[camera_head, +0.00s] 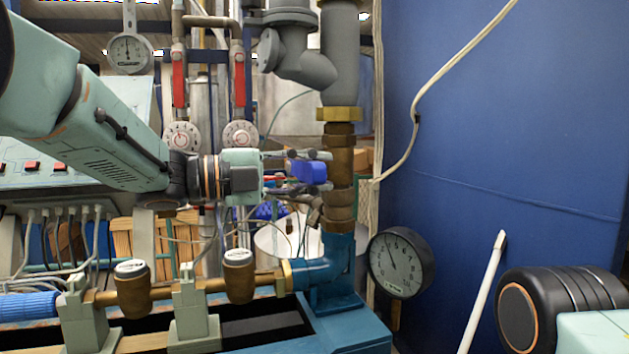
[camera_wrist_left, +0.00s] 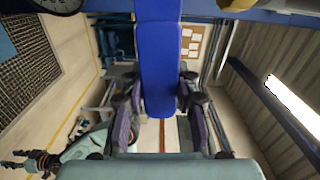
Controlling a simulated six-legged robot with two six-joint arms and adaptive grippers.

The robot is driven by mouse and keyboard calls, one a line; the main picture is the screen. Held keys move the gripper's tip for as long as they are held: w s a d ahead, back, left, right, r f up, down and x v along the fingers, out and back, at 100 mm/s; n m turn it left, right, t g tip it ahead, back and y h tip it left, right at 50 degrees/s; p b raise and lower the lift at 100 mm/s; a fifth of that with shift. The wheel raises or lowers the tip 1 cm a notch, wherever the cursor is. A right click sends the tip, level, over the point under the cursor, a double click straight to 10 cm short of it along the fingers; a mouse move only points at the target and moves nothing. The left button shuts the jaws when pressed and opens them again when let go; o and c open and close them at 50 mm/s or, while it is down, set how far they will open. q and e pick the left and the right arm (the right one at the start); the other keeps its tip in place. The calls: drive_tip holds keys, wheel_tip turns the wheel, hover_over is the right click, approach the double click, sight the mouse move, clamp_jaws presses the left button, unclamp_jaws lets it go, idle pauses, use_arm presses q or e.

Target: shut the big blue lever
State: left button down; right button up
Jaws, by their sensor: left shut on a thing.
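The big blue lever (camera_head: 308,171) shows as a short blue piece beside the upright brass pipe (camera_head: 339,155). My left gripper (camera_head: 319,172) reaches in from the left and is shut on the lever, with one finger above it and one below in the head view. In the left wrist view, the lever (camera_wrist_left: 158,65) runs as a long blue bar from the top edge down between the fingers (camera_wrist_left: 160,110). The lever's joint with the valve is hidden or too small to make out. My right gripper is out of view.
A round black gauge (camera_head: 401,263) sits right of the pipe's foot. Two red-handled valves (camera_head: 179,78) and white dials (camera_head: 240,135) stand behind my left arm. A brass pipe with two capped meters (camera_head: 238,275) runs below. A blue wall (camera_head: 520,130) fills the right.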

use_arm(q)
drive_tip(key=shift+f+m+b, duration=0.5)
drive_tip(key=shift+f, duration=0.1)
drive_tip(key=c, duration=1.3)
unclamp_jaws()
drive_tip(key=shift+c, duration=0.2)
drive_tip(key=o, duration=0.3)
drive_tip(key=shift+s+a, duration=0.1)
drive_tip(key=shift+o, duration=0.4)
drive_tip(key=v, duration=1.2)
